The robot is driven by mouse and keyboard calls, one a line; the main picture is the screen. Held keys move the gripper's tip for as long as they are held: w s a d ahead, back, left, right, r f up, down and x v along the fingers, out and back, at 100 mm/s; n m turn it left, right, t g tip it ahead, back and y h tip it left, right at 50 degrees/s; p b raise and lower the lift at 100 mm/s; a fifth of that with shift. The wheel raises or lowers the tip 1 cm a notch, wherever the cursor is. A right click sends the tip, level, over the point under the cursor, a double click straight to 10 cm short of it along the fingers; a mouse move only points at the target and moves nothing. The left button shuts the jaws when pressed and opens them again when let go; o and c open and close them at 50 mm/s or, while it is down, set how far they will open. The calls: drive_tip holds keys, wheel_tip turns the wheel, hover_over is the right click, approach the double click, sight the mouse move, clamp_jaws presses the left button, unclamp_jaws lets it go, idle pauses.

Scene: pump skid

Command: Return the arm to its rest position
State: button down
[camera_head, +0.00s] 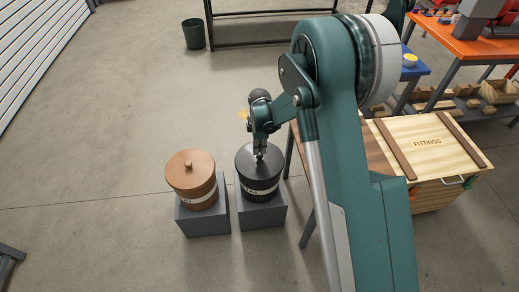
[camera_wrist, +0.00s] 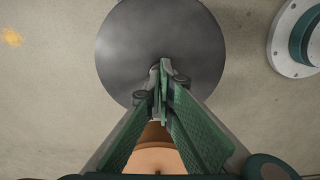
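My gripper (camera_head: 259,155) points down at the top of a black lidded bin (camera_head: 260,182), near the middle of its lid. In the wrist view, the fingertips of my gripper (camera_wrist: 161,66) come together in front of the round dark lid (camera_wrist: 125,50). The fingers look shut. No object shows clearly between the tips, and they may hide a knob on the lid. I cannot tell whether they touch the lid. My arm reaches forward and down from the right side of the head view, away from my body.
A copper-coloured lidded bin (camera_head: 193,182) stands left of the black one, each on a grey block. A wooden FITTINGS crate (camera_head: 428,143) is on the right. An orange-topped bench (camera_head: 455,45) and a dark green bucket (camera_head: 193,33) stand behind.

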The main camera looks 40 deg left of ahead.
drive_tip(key=shift+f+b, duration=0.35)
drive_tip(key=shift+f, duration=0.4)
drive_tip(key=shift+r, duration=0.1)
idle(0.3)
drive_tip(key=shift+r+p, duration=1.15)
drive_tip(key=shift+r, duration=2.3)
drive_tip(key=shift+d+r, duration=0.1)
